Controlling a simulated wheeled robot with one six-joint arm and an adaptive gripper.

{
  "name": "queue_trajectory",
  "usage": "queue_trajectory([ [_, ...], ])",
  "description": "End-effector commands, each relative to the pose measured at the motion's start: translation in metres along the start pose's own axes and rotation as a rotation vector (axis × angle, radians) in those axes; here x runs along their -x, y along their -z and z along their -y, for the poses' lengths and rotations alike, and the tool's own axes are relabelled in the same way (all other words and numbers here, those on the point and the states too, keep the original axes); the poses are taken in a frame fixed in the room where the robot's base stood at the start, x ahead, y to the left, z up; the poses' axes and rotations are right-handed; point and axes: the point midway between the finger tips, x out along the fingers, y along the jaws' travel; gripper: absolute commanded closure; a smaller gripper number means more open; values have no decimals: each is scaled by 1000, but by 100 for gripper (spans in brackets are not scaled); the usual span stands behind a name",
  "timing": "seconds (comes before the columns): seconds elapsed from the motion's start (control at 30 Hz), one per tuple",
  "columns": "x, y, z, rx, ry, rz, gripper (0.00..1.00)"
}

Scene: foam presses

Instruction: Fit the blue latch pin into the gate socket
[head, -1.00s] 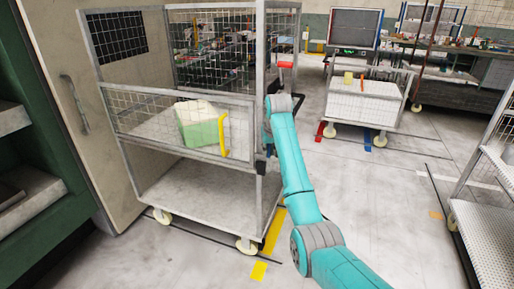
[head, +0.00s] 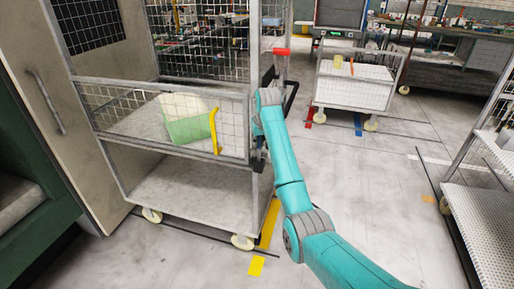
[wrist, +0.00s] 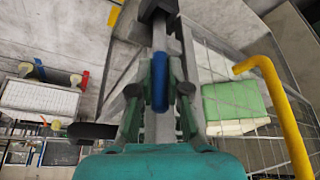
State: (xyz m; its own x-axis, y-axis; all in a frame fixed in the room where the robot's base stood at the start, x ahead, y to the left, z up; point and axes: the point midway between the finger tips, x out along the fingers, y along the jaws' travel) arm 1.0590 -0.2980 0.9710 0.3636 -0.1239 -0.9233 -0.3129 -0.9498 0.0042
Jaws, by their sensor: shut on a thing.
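The blue latch pin (wrist: 160,82) is upright between the fingers of my gripper (wrist: 160,92) in the wrist view. The gripper is shut on it. A grey metal post lies behind the pin, with a dark block (wrist: 157,10) at the top of that view; I cannot tell whether this is the socket. In the head view, the mesh gate (head: 160,118) spans the cage cart's front, with a yellow handle (head: 214,131). My gripper is at the gate's right end by the corner post, mostly hidden by my arm. The pin and socket cannot be made out there.
The cage cart (head: 190,190) stands on casters, with a green and cream block (head: 187,120) behind the gate. A red-handled black part (head: 281,51) shows beside the post. A white mesh cart (head: 355,88) stands behind, and shelving (head: 480,215) at right. The floor between is clear.

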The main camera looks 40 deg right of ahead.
Motion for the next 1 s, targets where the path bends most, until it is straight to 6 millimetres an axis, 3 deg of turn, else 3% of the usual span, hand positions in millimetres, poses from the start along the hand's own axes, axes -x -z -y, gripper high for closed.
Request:
queue_trajectory([
  [0.2, -25, -18, -7, -2, -1, 1, 100],
  [0.57, -28, -19, -7, -2, -1, 0, 100],
  [0.6, -29, -20, -7, -2, -1, 1, 82],
  [0.7, -29, -20, -7, -2, -1, 1, 59],
  [1.0, -28, -19, -7, -2, -1, 0, 59],
])
